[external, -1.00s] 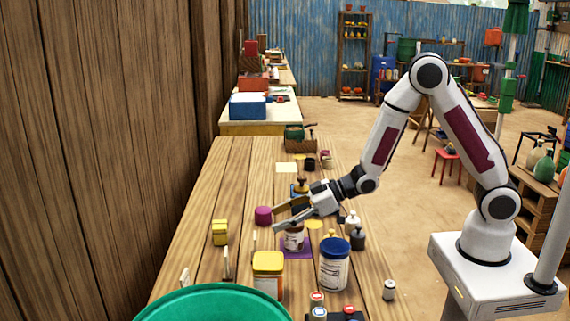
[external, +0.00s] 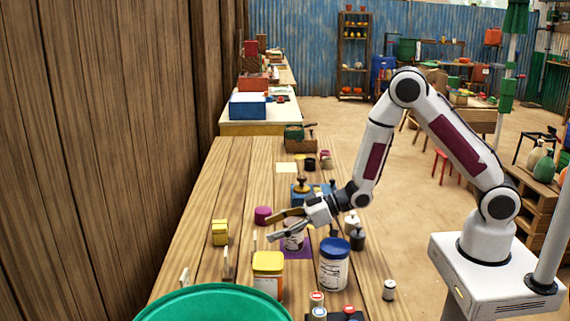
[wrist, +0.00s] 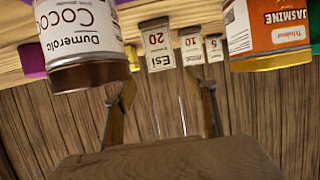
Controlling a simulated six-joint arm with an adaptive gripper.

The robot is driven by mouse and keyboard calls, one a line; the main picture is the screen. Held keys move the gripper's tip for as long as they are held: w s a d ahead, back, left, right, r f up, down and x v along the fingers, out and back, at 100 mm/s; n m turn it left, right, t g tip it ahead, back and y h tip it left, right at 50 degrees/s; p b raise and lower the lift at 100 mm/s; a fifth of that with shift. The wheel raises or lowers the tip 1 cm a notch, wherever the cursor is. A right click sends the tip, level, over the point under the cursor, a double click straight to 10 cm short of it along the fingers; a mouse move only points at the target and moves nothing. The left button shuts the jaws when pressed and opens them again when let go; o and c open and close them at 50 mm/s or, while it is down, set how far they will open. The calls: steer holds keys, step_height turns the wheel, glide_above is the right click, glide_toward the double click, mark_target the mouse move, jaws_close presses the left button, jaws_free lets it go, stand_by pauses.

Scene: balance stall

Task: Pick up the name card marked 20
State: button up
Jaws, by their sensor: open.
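The name card marked 20 (wrist: 157,45) is a small white card with dark print, in the upper middle of the wrist view, between a cocoa jar (wrist: 82,35) and an orange jasmine container (wrist: 268,30). In the external view a thin pale card edge (external: 254,240), left of the cocoa jar, looks like it. My gripper (wrist: 166,95) is open and empty; its fingertips show below the card in the wrist view, apart from it.
Cards marked 10 (wrist: 191,47) and 5 (wrist: 214,47) stand beyond card 20. The yellow-lidded container (external: 268,275), a blue-lidded jar (external: 334,265) and a magenta lid-like piece (external: 263,215) are close by. A yellow block (external: 220,233) stands farther left, near the wooden wall (external: 110,150).

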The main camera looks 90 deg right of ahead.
mark_target(255, 235)
steer(key=shift+x, duration=0.75)
steer(key=shift+w+a, duration=0.1)
steer(key=shift+w, duration=0.05)
steer(key=shift+f+x, duration=0.2)
steer(key=shift+x, duration=2.2)
steer(key=shift+a, duration=0.15)
steer(key=c, duration=1.3)
